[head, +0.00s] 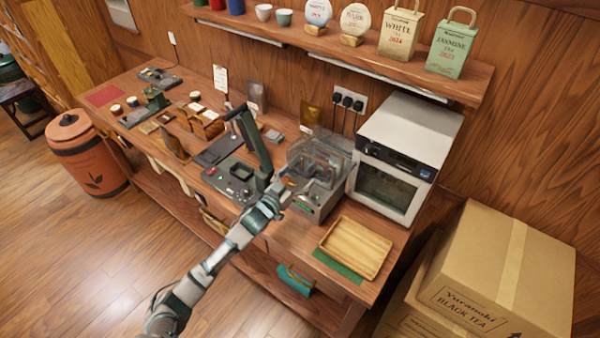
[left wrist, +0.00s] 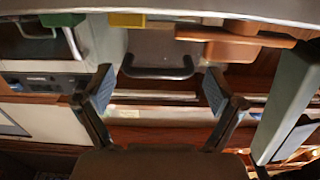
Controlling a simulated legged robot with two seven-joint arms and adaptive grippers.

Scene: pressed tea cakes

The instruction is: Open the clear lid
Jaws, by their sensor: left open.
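The clear lid (head: 318,158) sits over a grey machine (head: 322,203) near the middle of the counter, left of the white oven. It looks lowered, though its lower edge is hard to make out. My left gripper (head: 284,186) is at the front left of the lid. In the left wrist view the left gripper (left wrist: 158,88) is open, its two fingers wide apart. A dark bar handle (left wrist: 158,73) on a see-through panel lies ahead between the fingertips, with nothing gripped. The finger contact is hidden in the head view. My right gripper is not in view.
A grey press with a raised lever (head: 255,145) stands just left of the lid. The white oven (head: 405,150) is close on the right. A wooden tray (head: 355,247) lies at the front right. A shelf (head: 350,55) runs above the counter.

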